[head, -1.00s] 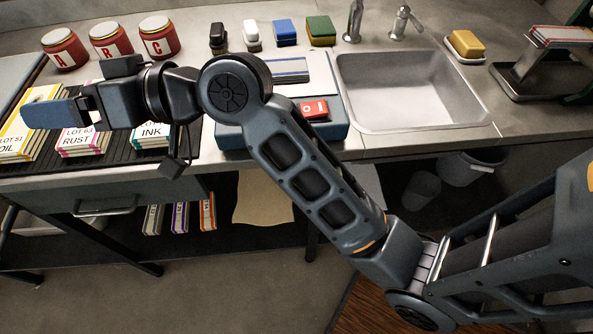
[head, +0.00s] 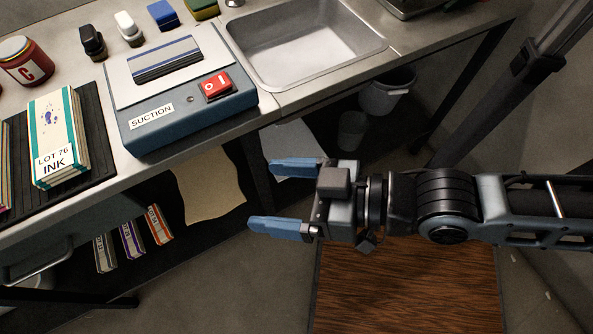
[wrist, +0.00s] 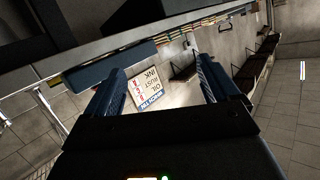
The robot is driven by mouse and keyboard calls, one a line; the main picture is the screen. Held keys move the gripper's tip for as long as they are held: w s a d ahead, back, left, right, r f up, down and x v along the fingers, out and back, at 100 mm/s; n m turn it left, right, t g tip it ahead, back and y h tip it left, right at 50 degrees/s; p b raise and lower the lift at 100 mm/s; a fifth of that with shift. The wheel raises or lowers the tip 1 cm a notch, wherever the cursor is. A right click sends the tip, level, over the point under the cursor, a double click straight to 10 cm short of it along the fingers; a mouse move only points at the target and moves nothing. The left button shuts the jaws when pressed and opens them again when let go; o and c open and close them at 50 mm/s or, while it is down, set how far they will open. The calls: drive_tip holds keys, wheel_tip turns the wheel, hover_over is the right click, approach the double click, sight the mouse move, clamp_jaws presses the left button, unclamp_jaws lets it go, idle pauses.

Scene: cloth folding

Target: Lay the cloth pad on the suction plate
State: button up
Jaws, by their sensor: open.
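The suction unit (head: 190,118) is a blue box labelled SUCTION with a red rocker switch (head: 217,86). A pale flat plate (head: 128,84) lies on top of it. A blue, grey and dark striped piece (head: 167,61) lies on the plate; I cannot tell whether it is cloth. A stack of pads marked LOT 76 INK (head: 58,135) stands on the dark ribbed mat left of the unit. My gripper (head: 270,197) is open and empty, its blue fingers pointing left, in front of the bench and right of the unit. Both fingers show in the wrist view (wrist: 162,88).
The sink (head: 305,45) is right of the unit. Small bottles and coloured blocks (head: 163,15) stand behind it, and a red jar (head: 27,62) stands at left. Below are a shelf with several thin books (head: 132,240), a hanging tan sheet (head: 208,190) and a bucket (head: 385,98).

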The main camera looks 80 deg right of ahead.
drive_tip(key=s, duration=0.1)
drive_tip(key=s+d+r+n, duration=0.1)
drive_tip(key=s, duration=0.1)
drive_tip(key=s+d+r+n, duration=0.1)
drive_tip(key=s, duration=0.1)
drive_tip(key=shift+y, duration=0.3)
